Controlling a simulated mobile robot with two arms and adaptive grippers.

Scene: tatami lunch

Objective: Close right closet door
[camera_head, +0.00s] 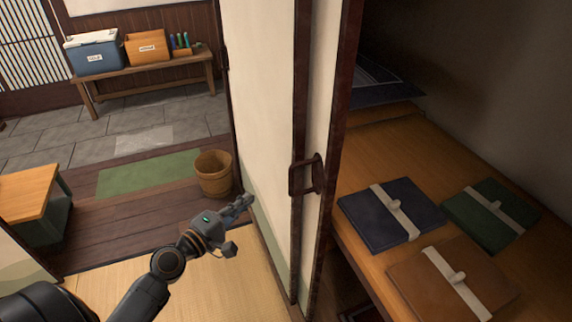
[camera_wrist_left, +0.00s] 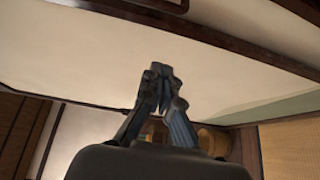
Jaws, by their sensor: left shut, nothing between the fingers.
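The closet's sliding doors stand in the middle of the head view as cream panels with dark frames, seen nearly edge-on. The nearer door panel (camera_head: 317,110) has a dark handle (camera_head: 307,175) on its edge. The closet to its right is open, and its shelf shows. My left gripper (camera_head: 248,200) is shut and empty, left of the doors and apart from the handle in the picture. In the left wrist view the shut fingers (camera_wrist_left: 160,72) point toward a cream panel (camera_wrist_left: 200,65); whether they touch it I cannot tell. My right gripper is not in view.
Folded navy (camera_head: 375,232), green (camera_head: 490,232) and brown (camera_head: 470,285) bundles lie on the closet shelf (camera_head: 440,160). A wooden bucket (camera_head: 213,175) stands behind my left gripper. A bench (camera_head: 150,82) with a blue cooler (camera_head: 95,52) and a wooden box (camera_head: 147,47) stands at the back left.

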